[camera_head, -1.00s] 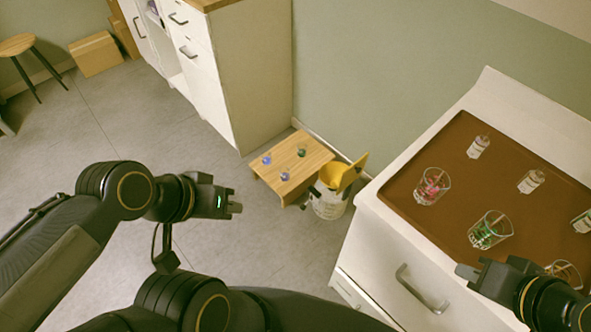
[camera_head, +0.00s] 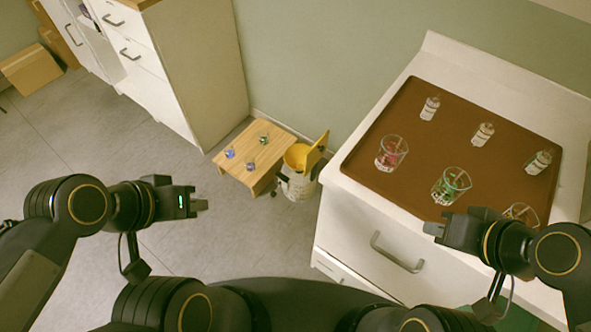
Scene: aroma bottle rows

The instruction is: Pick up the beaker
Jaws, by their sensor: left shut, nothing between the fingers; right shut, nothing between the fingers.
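Several glass beakers stand on the brown top of the white cabinet at right. One beaker (camera_head: 391,153) has red contents, one beaker (camera_head: 451,186) has green contents, and another beaker (camera_head: 522,214) is partly hidden by my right arm. My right gripper (camera_head: 436,229) is shut and empty, over the cabinet's front side, just below and left of the green beaker in the picture. My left gripper (camera_head: 201,205) is shut and empty over the open floor at left, far from the beakers.
Small bottles (camera_head: 430,108), (camera_head: 483,134) and (camera_head: 539,162) stand behind the beakers on the brown top (camera_head: 385,118). A low wooden table (camera_head: 240,168) with small coloured items and a white bin (camera_head: 298,187) with a yellow lid stand on the floor.

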